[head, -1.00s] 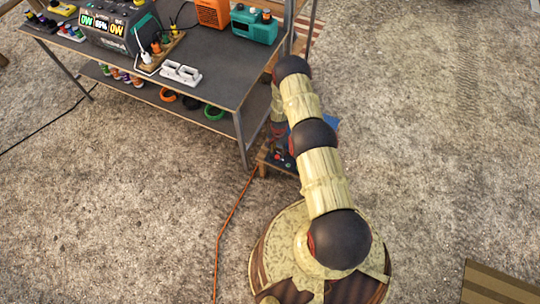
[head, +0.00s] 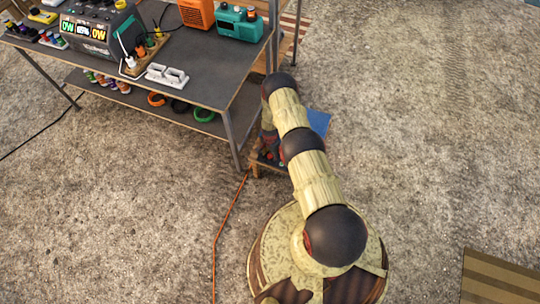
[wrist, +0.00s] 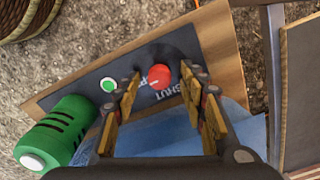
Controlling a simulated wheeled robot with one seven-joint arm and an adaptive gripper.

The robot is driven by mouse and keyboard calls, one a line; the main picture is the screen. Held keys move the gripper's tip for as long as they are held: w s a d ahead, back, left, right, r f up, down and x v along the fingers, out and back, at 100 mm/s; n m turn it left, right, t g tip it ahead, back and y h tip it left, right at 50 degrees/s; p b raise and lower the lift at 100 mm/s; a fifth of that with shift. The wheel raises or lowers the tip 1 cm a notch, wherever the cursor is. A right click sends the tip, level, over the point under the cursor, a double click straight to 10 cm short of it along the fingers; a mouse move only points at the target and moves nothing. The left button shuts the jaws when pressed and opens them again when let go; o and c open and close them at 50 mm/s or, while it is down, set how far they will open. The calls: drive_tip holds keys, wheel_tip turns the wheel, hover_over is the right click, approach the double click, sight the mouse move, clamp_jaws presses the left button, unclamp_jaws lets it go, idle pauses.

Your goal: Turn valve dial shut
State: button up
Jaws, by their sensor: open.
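The red valve dial (wrist: 160,77) sits on a dark panel (wrist: 75,92) in the wrist view, with a pale pointer mark on its face. White "SHUT" lettering (wrist: 167,92) is beside it, and a second label is partly hidden by the dial and a finger. My gripper (wrist: 159,88) is open, with one finger on each side of the dial in the picture. I cannot tell whether either finger touches it. In the head view my arm mostly hides the panel, and the dial cannot be made out there.
A green button (wrist: 108,85) and a green cylinder with a white cap (wrist: 62,132) are left of the dial. A blue surface (wrist: 195,128) lies below the panel. The grey workbench (head: 205,82) stands close to my arm's left. Open gravel (head: 430,130) lies right.

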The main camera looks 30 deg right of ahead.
drive_tip(key=shift+c, duration=1.1)
drive_tip(key=c, duration=0.7)
clamp_jaws()
